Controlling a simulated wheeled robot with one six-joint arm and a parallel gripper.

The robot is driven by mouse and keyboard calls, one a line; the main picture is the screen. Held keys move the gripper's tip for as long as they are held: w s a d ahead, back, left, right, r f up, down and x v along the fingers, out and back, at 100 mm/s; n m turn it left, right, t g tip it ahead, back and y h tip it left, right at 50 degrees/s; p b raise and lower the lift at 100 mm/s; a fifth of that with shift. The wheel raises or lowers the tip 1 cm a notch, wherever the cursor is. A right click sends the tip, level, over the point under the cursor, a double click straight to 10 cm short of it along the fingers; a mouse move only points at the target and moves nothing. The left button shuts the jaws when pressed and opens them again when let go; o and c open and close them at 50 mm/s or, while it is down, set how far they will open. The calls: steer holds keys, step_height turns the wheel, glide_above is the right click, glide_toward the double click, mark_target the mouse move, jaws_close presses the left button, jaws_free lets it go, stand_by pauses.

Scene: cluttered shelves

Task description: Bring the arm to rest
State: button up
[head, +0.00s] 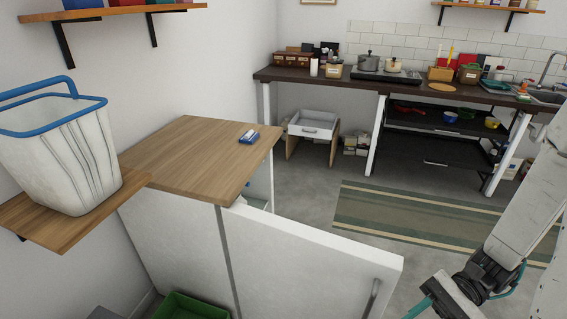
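My arm comes in from the right edge of the head view and reaches down to the bottom. My gripper (424,308) is at the bottom right, in front of the open white cabinet door and above the grey floor. A teal finger part shows, but the fingertips are partly cut off by the lower edge of the picture. I cannot tell whether the gripper is open or shut, or whether it holds anything.
A white cabinet door (310,262) stands open left of my gripper. A wooden-topped cabinet (190,150) bears a small blue-and-white object (249,137). A white basket (60,150) stands on a wall shelf. A striped rug (430,220) and the dark kitchen counter (300,74) lie beyond.

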step_height(320, 180, up, 23)
steer(key=s+n+t+h, duration=0.1)
steer(key=n+t+h, duration=0.7)
steer(key=h, duration=0.6)
steer(key=n, duration=0.2)
steer(key=shift+d+f+n, duration=0.2)
steer(key=shift+d+n, duration=0.1)
steer(key=shift+d, duration=0.1)
